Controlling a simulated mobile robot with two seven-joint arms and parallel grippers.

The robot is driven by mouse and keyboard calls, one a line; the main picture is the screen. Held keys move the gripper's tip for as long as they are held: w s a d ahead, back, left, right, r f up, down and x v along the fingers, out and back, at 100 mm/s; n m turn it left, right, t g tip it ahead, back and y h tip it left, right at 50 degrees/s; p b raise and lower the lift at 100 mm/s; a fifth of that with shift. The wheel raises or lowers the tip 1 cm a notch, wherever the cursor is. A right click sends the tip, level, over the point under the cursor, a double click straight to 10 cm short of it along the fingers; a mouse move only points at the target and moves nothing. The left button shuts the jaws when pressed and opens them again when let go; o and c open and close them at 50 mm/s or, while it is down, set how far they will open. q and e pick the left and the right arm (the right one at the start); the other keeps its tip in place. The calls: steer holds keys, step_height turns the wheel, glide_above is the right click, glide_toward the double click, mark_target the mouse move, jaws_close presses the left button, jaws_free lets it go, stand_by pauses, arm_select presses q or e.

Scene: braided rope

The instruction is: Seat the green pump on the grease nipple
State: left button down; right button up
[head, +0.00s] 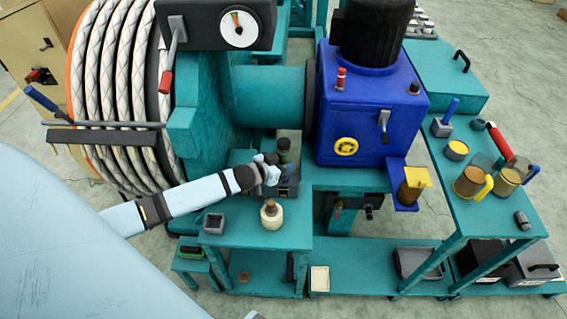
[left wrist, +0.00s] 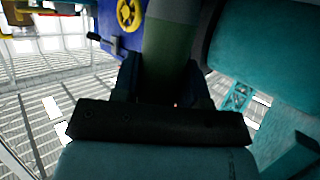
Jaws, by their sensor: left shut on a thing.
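Whether the pump touches anything below is hidden. My right gripper is not in view.
A cream bottle (head: 271,215) and a small grey square holder (head: 214,223) stand on the teal table (head: 240,238) in front of the gripper. The blue gearbox (head: 365,120) is to the right, the rope drum (head: 115,80) to the left. A grey gauge box (head: 205,25) overhangs behind.

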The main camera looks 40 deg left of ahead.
arm_select(q)
steer(key=shift+f, duration=0.15)
stand_by(0.7)
steer(key=c, duration=0.6)
jaws_free()
steer(key=shift+o, duration=0.2)
steer(key=shift+p+v, duration=1.75)
steer(key=shift+v, duration=0.2)
steer(key=shift+p+v, duration=0.75)
steer(key=shift+v, duration=0.3)
steer(key=shift+s, duration=0.1)
